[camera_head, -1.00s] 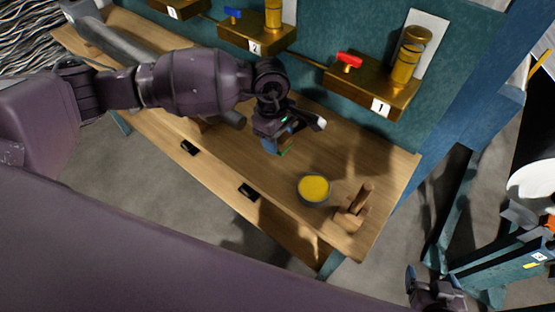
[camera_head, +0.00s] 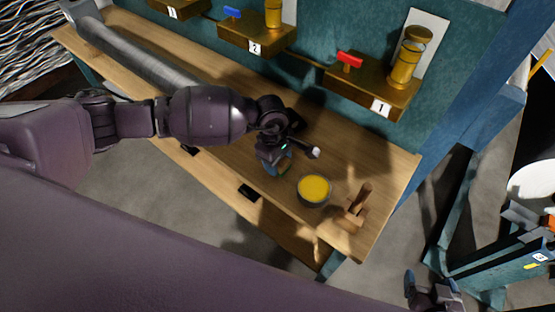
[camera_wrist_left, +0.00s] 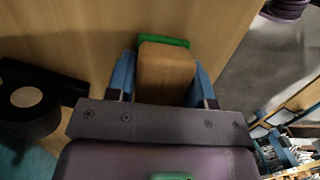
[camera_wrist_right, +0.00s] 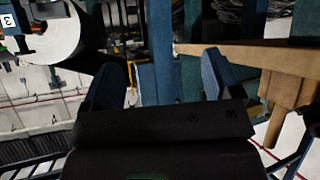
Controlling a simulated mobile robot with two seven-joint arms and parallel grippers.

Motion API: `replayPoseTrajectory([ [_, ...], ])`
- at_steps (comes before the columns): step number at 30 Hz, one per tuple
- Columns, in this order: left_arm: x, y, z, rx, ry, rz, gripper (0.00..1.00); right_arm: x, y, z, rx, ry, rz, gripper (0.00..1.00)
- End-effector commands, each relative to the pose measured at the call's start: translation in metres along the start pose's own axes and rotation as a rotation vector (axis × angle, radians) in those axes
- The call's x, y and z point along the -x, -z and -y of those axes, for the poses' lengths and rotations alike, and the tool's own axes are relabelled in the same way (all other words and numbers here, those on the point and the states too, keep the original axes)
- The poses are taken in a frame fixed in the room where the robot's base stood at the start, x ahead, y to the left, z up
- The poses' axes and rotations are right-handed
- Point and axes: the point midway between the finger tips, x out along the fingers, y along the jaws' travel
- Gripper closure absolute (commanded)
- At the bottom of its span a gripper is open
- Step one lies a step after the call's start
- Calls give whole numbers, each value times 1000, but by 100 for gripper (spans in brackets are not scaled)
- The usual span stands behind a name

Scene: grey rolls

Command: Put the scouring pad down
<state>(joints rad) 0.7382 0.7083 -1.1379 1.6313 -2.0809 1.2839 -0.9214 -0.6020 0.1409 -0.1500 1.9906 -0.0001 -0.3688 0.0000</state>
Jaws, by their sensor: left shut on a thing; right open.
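The scouring pad (camera_wrist_left: 166,72) is a tan block with a green layer along its far side. It sits between the two blue fingers of my left gripper (camera_wrist_left: 163,80) in the left wrist view, and the gripper is shut on it. In the head view my left gripper (camera_head: 277,166) is low over the wooden bench (camera_head: 225,125), left of the yellow-filled tin. The pad is mostly hidden there, and I cannot tell whether it touches the wood. My right gripper (camera_head: 432,287) is open and empty, off the bench's right end; its parted fingers show in the right wrist view (camera_wrist_right: 160,80).
A round tin with yellow contents (camera_head: 314,188) and a wooden tool (camera_head: 358,205) stand near the bench's right end. Brass fixtures (camera_head: 372,85) with red and blue handles line the back panel. A long grey roll (camera_head: 150,62) lies at the far left.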

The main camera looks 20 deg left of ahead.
Motion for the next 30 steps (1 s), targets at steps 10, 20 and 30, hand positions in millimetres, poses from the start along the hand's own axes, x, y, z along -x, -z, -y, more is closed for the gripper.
replayPoseTrajectory([
  [10, -8, 1, 0, 0, 1, -1, 86, -5, 0, 1, 1, 2, -9, 16],
  [20, -7, 1, 0, 1, 0, -1, 27, -3, -8, 1, 0, 1, 7, 16],
  [30, 4, 1, -1, 1, -4, -1, 27, 2, -6, -1, 1, -1, 12, 16],
])
